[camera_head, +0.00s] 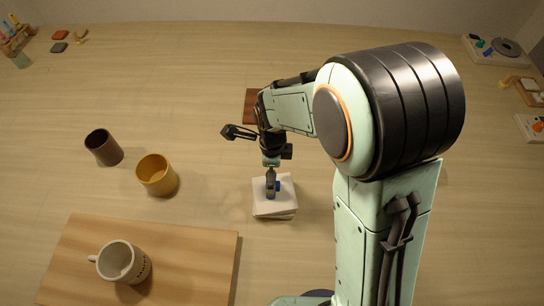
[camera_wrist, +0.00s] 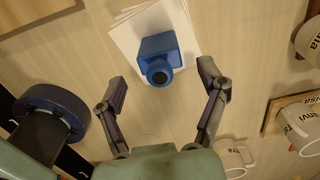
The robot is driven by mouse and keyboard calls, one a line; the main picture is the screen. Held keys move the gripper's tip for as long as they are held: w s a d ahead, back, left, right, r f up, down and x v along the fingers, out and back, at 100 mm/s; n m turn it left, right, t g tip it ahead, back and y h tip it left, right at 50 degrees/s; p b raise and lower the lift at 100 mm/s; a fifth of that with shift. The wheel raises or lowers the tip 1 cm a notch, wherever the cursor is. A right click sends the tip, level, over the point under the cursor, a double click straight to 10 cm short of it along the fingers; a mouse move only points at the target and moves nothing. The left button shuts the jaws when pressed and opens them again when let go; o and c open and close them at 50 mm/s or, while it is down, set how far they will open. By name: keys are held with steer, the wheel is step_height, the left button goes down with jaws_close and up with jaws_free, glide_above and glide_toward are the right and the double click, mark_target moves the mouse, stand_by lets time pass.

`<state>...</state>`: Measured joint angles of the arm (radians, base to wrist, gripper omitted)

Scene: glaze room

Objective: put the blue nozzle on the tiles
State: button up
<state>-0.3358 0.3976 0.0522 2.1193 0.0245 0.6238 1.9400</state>
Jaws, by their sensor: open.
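The blue nozzle (camera_wrist: 160,57) rests on the stack of white tiles (camera_wrist: 121,35) in the wrist view, with its dark round opening facing the camera. In the head view, a small part of the nozzle (camera_head: 278,186) shows beside my gripper (camera_head: 271,190), above the tiles (camera_head: 275,208). My gripper in the wrist view (camera_wrist: 166,90) is open, with one finger on either side of the nozzle's near end. The fingers are apart from the nozzle, and nothing is between them but its near end.
A mustard cup (camera_head: 157,176) and a dark brown cup (camera_head: 104,148) stand left of the tiles. A white mug (camera_head: 120,262) stands on a wooden board (camera_head: 198,262) at the front left.

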step_height(320, 180, up, 8)
steer(key=shift+d+r, duration=0.1)
steer(key=shift+r, duration=0.05)
steer(key=s+d+r+n, duration=0.2)
steer(key=s+d+n, duration=0.3)
steer(key=s+n, duration=0.3)
steer(key=s+d+r+n, duration=0.2)
steer(key=s+d+n, duration=0.3)
steer(key=s+n, duration=0.4)
steer(key=shift+s+n+y, duration=0.2)
steer(key=shift+n+y, duration=0.2)
steer(key=shift+n, duration=0.7)
